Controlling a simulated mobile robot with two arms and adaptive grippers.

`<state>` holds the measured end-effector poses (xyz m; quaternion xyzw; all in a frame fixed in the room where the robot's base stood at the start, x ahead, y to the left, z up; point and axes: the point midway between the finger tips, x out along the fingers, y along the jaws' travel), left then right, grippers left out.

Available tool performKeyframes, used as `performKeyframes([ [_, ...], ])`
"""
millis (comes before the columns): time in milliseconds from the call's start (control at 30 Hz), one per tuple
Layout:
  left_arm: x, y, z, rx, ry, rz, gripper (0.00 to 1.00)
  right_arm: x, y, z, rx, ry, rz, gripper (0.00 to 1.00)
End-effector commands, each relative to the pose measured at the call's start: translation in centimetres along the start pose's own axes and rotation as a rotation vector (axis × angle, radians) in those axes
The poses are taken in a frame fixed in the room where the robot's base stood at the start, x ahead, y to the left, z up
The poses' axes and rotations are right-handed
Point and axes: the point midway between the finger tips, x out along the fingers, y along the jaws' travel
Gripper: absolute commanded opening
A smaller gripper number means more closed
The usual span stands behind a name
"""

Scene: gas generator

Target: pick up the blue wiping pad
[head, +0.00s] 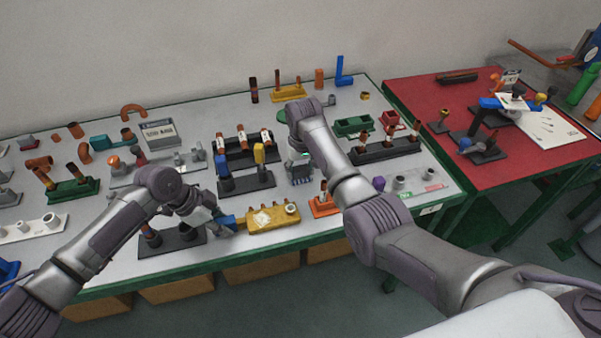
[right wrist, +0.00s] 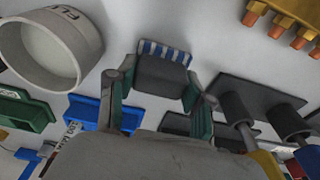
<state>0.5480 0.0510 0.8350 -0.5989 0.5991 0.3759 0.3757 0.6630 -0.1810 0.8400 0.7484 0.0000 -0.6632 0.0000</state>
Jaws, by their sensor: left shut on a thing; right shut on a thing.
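A dark grey block with a blue-and-white striped edge, which looks like the wiping pad (right wrist: 165,50), is between the fingers of my right gripper (right wrist: 160,90). In the head view the right gripper (head: 299,162) points down at the middle of the table, with the pad (head: 300,179) below its fingers. I cannot tell whether the pad touches the tabletop. My left gripper (head: 212,218) is low near the table's front edge, shut on a small blue piece (head: 228,223) beside the yellow block (head: 272,218). The left fingertips are small and partly hidden.
A black holder with blue and yellow handles (head: 246,181) stands left of the right gripper. An orange stand (head: 323,207) is close on its near side. A white cup (right wrist: 50,45) shows in the right wrist view. The red table (head: 435,100) adjoins at right.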

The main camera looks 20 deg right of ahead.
Motion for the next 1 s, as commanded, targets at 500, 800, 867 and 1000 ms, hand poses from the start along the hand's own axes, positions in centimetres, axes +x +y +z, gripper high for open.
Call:
performKeyframes([
  [500,0.0,0.0,0.0,0.0,0.0,0.0,0.0,-7.0,0.0,-1.0,0.0,0.005,0.0,0.22],
  [800,0.0,0.0,0.0,0.0,0.0,0.0,0.0,-9.9,0.0,-1.2,0.0,0.002,0.0,0.22],
  [867,0.0,0.0,0.0,0.0,0.0,0.0,0.0,-10.0,0.0,-1.2,0.0,0.001,0.0,0.22],
  [1000,0.0,0.0,0.0,0.0,0.0,0.0,0.0,-10.0,0.0,-1.2,0.0,0.001,0.0,0.22],
])
